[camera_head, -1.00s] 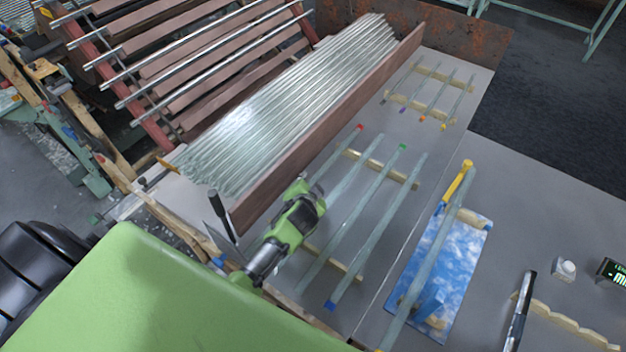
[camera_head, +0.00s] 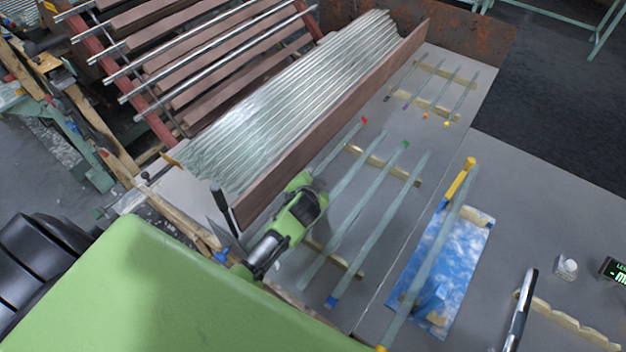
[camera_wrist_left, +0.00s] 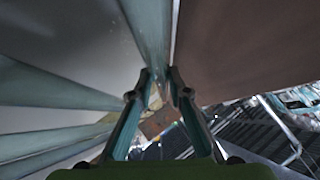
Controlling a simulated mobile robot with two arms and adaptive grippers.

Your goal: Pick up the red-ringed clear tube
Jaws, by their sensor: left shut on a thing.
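The red-ringed clear tube (camera_head: 330,157) slants up and right from my left gripper (camera_head: 302,208), with its red end at the upper right. In the left wrist view the two fingers of my left gripper (camera_wrist_left: 160,78) are closed around the clear tube (camera_wrist_left: 150,35), which runs away between the fingertips. The frames do not show clearly whether the tube is off its wooden support. My right gripper is not in view.
Beside it lie a plain clear tube (camera_head: 355,178), a green-ringed tube (camera_head: 375,188) and a blue-ringed tube (camera_head: 385,228) on notched wooden strips. A brown board (camera_head: 330,112) close on the left walls off a stack of glass tubes (camera_head: 290,105). A yellow-ended tube (camera_head: 440,245) lies at right.

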